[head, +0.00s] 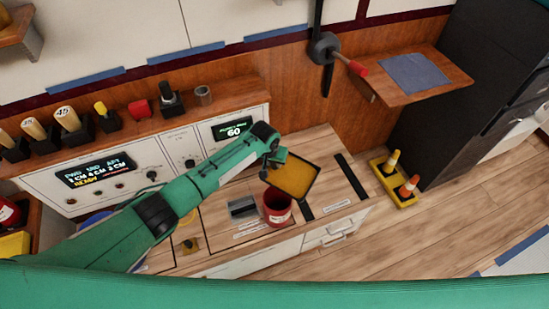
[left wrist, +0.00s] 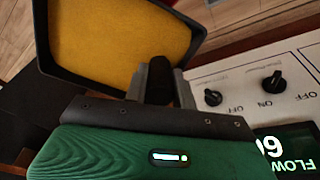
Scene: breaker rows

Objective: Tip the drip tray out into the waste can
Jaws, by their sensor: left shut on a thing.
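The drip tray (head: 292,178) is a dark, shallow tray with a yellow-orange inside. My left gripper (head: 275,164) is shut on its edge and holds it above the counter, beside and partly over the waste can. The tray looks tilted in the head view. In the left wrist view the tray (left wrist: 115,40) fills the upper left, with the left gripper's fingers (left wrist: 163,82) at its rim. The waste can (head: 277,208) is a red can with a white label, standing on the counter just below the tray in the picture. My right gripper is not in view.
The control panel (head: 150,165) with knobs and displays runs behind the counter (head: 220,240). A lever with a red handle (head: 350,65) and a wooden shelf (head: 440,75) are at upper right.

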